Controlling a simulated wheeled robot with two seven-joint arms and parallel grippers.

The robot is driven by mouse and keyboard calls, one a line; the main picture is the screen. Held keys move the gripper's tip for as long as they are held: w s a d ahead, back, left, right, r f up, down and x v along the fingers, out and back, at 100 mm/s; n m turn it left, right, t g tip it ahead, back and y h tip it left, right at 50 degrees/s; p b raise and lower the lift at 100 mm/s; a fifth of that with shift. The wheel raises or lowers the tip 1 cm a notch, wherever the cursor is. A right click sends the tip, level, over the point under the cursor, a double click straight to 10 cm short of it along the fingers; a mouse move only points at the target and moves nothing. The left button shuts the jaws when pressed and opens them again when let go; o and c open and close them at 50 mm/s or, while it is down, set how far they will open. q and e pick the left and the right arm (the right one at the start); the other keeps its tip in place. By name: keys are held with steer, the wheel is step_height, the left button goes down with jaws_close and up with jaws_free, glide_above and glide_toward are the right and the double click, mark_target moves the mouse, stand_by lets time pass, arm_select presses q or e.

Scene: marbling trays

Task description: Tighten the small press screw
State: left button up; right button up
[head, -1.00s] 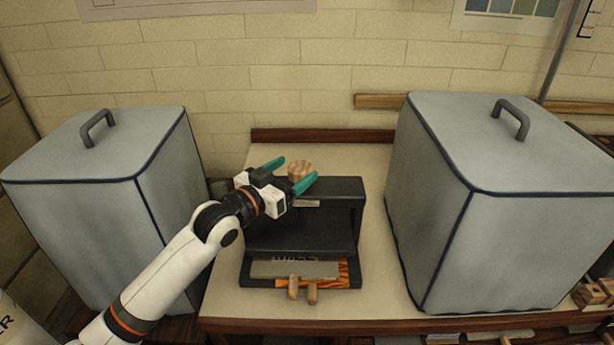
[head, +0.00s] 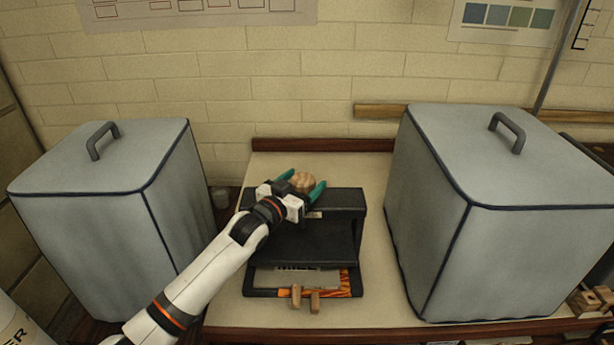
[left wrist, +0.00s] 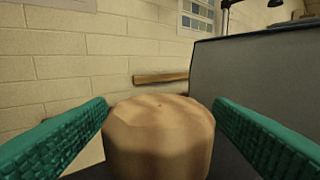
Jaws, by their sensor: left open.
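The small black press (head: 332,197) stands on the table, with a round wooden screw knob (head: 303,181) on its top. My left gripper (head: 305,184) has its two teal fingers open, one on each side of the knob. In the left wrist view the knob (left wrist: 158,135) fills the lower middle between the fingers, which look apart from it. Inside the press lie a grey lettered plate (head: 300,278) and an orange patterned sheet (head: 330,292). Two wooden pegs (head: 305,297) stick out at the front. The screw's shaft is hidden. My right gripper is not in view.
A large grey covered box (head: 500,215) stands close on the right, and another grey covered box (head: 100,200) stands on the left. The pale tabletop (head: 378,290) is bare beside the press. A brick wall is behind.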

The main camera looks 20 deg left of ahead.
arm_select(q)
steer(key=shift+x, duration=1.15)
steer(key=c, duration=1)
steer(key=shift+a+f+m+g+h, duration=0.1)
steer(key=shift+m+g+h, duration=0.2)
steer(key=shift+m+h, duration=0.35)
